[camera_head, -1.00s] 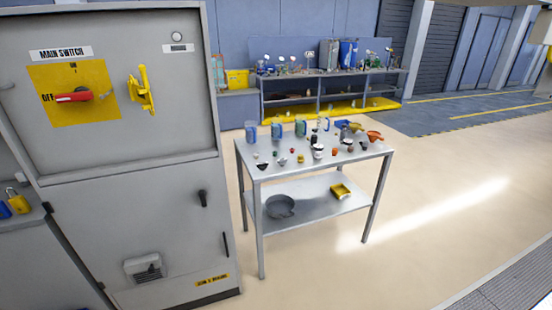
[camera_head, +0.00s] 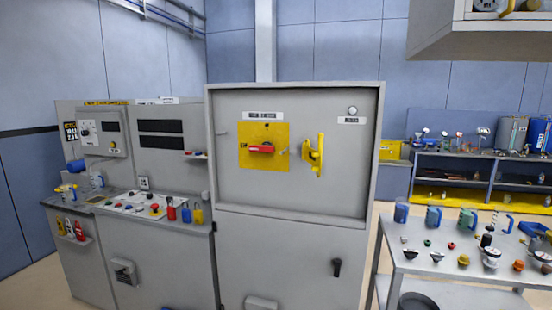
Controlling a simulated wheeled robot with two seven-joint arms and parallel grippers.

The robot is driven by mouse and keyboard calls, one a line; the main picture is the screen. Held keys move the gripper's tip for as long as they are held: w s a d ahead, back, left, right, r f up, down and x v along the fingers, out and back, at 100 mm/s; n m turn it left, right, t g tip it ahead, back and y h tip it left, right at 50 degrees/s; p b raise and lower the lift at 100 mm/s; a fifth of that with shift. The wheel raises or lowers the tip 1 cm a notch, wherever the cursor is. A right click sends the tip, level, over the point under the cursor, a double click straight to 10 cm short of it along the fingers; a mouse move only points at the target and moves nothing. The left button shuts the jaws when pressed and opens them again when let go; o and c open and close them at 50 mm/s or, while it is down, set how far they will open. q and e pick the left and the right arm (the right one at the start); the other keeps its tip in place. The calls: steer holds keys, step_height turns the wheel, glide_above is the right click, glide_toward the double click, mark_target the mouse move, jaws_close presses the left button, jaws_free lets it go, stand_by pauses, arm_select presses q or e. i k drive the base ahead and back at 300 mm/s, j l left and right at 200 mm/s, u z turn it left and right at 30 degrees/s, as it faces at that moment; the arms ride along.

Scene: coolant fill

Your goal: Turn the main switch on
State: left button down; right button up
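The main switch (camera_head: 261,149) is a red handle on a yellow plate (camera_head: 280,133), on the upper door of a grey cabinet (camera_head: 295,260). The handle lies horizontal, pointing left toward the OFF side; the OFF lettering is readable only in the earlier frame. A label (camera_head: 263,115) sits above the plate. A yellow door handle (camera_head: 314,153) stands upright to the right of the switch. Neither of my grippers shows in the view.
A grey control console (camera_head: 140,255) with buttons and bottles stands left of the cabinet. A metal table (camera_head: 455,270) with jugs and small parts stands at the right. A shelf bench (camera_head: 470,155) is behind it. A grey overhead box (camera_head: 480,35) hangs at top right.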

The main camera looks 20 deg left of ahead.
mark_target(267, 147)
steer(key=i+l+u, duration=0.15)
steer(key=u, duration=0.25)
steer(key=i+l+u, duration=0.15)
steer(key=u, duration=0.25)
steer(key=i+l+u, duration=0.1)
steer(key=l+u, duration=0.65)
steer(key=i+j, duration=0.05)
steer(key=j, duration=0.05)
